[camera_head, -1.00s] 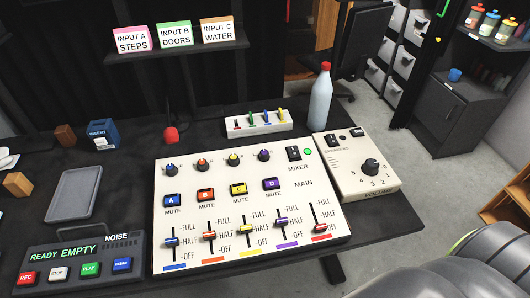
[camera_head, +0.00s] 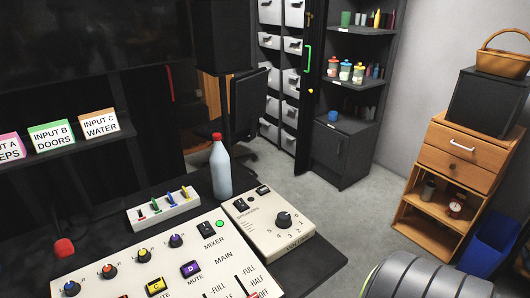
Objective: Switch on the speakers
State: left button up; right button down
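The speakers unit (camera_head: 269,228) is a cream box at the right end of the dark desk. It has a black round knob (camera_head: 284,220) with numbers around it and a small black switch (camera_head: 240,204) at its upper left by the speakers label. A second small dark part (camera_head: 263,190) sits at its top edge. The switch position is too small to tell. The cream mixer panel (camera_head: 130,285) lies to its left, with a green light (camera_head: 220,223) beside its black mixer switch (camera_head: 206,228).
A bottle with a red cap (camera_head: 221,170) stands just behind the speakers unit. A white strip with coloured sliders (camera_head: 163,209) lies left of it. Clear floor (camera_head: 330,215) lies beyond the desk, with a wooden shelf (camera_head: 455,165) and blue bin (camera_head: 488,245) at right.

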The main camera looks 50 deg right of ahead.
aim_at(240, 203)
jog(key=z, duration=1.5)
jog(key=l, duration=0.15)
jog(key=k, duration=0.05)
